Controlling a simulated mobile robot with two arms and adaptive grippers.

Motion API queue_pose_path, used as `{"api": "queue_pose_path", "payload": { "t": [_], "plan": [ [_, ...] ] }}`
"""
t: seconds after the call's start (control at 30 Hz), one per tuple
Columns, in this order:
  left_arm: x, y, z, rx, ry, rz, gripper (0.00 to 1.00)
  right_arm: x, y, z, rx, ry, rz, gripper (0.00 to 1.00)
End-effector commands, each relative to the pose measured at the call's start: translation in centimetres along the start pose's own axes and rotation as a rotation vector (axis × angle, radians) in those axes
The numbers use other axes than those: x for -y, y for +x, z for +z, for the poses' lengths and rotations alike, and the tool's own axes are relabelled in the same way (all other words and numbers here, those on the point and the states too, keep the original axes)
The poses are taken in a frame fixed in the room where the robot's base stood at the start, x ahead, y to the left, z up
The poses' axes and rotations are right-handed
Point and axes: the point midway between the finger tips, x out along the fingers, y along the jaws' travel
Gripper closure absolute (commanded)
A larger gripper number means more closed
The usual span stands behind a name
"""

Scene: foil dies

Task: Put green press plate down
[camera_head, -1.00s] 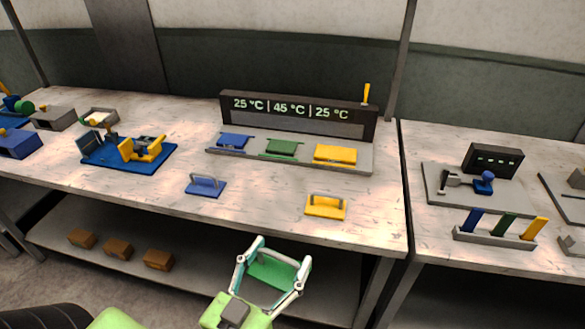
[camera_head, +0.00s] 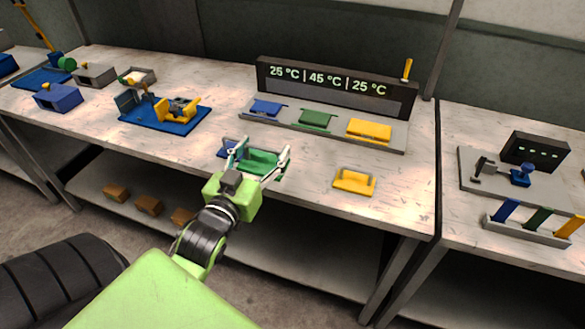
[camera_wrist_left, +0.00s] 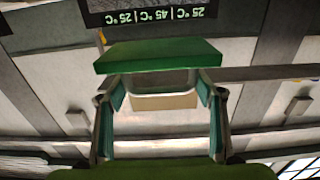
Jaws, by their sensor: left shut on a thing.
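My left gripper (camera_head: 259,152) is shut on the green press plate (camera_head: 262,164) and holds it over the front part of the workbench, between the blue and the yellow press plates. In the left wrist view the green plate (camera_wrist_left: 158,57) spans the space in front of the fingers (camera_wrist_left: 160,88). The blue press plate (camera_head: 226,147) is partly hidden behind the gripper. The yellow press plate (camera_head: 355,181) lies on the bench to the right. I cannot tell whether the green plate touches the bench. My right gripper is not in view.
Behind stands a grey station (camera_head: 285,122) with a temperature display (camera_head: 330,83) and blue, green and yellow pieces. A blue fixture (camera_head: 165,125) is at the left. Brown blocks (camera_head: 148,204) lie on the shelf below. Bare bench lies between the green and yellow plates.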

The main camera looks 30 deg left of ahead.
Motion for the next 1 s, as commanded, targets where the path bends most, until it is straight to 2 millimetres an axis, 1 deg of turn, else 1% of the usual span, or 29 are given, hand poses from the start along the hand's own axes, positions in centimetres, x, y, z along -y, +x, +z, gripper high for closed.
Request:
{"api": "queue_pose_path", "payload": {
  "t": [0.03, 0.17, 0.27, 0.4, 0.6, 0.7, 0.8, 0.9, 1.0],
  "plan": [
    [-0.1, 0.0, -0.3, -0.007, 0.001, 0.001, 0.79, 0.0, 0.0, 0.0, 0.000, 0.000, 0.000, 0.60],
    [-0.2, 0.9, 0.0, -0.007, 0.000, 0.001, 0.79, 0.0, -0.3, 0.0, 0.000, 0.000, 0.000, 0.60],
    [-0.5, 2.6, 0.7, -0.007, 0.000, 0.002, 0.79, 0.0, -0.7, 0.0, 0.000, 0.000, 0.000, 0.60],
    [-0.9, 5.6, 1.9, -0.007, 0.000, 0.001, 0.79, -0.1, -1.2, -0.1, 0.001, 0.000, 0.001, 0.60],
    [-1.5, 9.5, 3.8, -0.006, 0.000, 0.001, 0.79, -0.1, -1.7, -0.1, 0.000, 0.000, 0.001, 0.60],
    [-1.7, 10.6, 5.7, -0.004, -0.002, 0.001, 0.79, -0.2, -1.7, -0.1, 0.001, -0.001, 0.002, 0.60],
    [-1.8, 11.7, 6.9, -0.006, -0.001, 0.000, 0.79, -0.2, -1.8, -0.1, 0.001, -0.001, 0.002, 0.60],
    [-1.9, 12.4, 7.8, -0.006, 0.000, 0.001, 0.79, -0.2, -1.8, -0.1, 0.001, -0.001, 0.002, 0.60],
    [-1.9, 12.8, 8.2, -0.007, 0.000, 0.001, 0.79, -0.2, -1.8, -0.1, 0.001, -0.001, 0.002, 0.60]
  ]
}}
